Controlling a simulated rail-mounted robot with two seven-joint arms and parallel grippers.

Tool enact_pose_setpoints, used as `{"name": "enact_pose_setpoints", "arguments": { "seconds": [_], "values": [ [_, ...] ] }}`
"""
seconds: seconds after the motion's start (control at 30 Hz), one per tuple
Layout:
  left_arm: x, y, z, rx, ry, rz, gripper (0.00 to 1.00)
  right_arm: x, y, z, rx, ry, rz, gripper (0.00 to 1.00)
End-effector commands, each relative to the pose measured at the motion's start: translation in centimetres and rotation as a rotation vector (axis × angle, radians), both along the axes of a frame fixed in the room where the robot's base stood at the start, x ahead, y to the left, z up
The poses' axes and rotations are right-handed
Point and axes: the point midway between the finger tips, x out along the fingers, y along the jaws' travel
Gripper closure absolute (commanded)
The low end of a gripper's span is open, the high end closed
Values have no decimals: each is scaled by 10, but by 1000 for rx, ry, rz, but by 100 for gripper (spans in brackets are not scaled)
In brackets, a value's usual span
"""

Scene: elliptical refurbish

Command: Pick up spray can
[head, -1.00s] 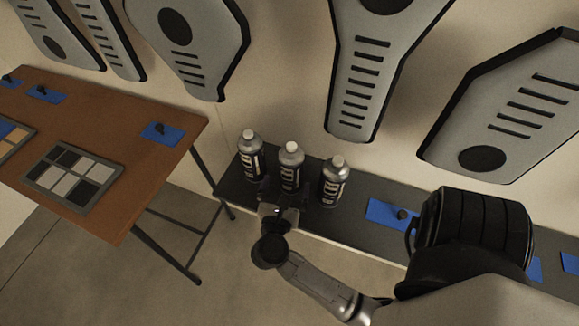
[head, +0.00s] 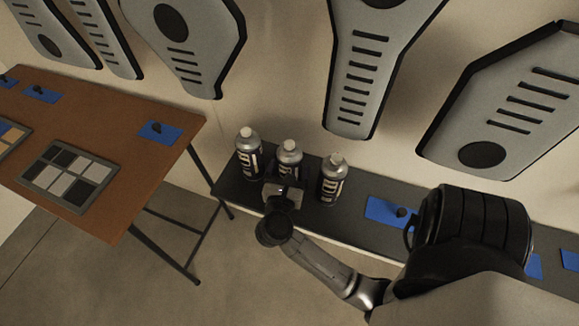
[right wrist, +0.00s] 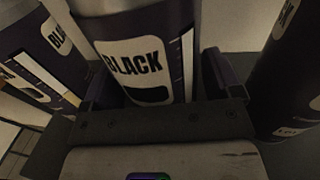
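Three grey spray cans with dark labels and pale caps stand upright on a dark bench: the left can (head: 249,153), the middle can (head: 289,157) and the right can (head: 333,180). My right gripper (head: 284,183) is at the front of the middle can and hides its lower part. In the right wrist view, the middle can (right wrist: 140,58), labelled "BLACK", stands between the two fingers of my right gripper (right wrist: 158,85). A narrow gap seems to show by the right finger, so the gripper looks open around it. My left gripper is out of view.
The neighbouring cans stand close on both sides in the right wrist view, left (right wrist: 45,55) and right (right wrist: 290,75). The dark bench (head: 350,222) runs along the wall, with a blue mat (head: 383,209) to the right. A brown table (head: 150,185) stands at the left.

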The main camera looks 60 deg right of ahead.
Motion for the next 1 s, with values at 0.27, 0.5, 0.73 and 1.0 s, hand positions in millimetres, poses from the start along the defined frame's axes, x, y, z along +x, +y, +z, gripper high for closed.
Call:
{"name": "enact_pose_setpoints", "arguments": {
  "seconds": [0.27,0.5,0.73,1.0],
  "values": [
    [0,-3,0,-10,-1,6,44,0,0,0,0,0,0,42],
    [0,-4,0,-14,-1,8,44,0,0,0,-1,-1,0,59],
    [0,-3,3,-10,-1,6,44,0,0,6,0,-3,0,59],
    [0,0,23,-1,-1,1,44,0,0,52,1,-5,-1,59]
  ]
}}
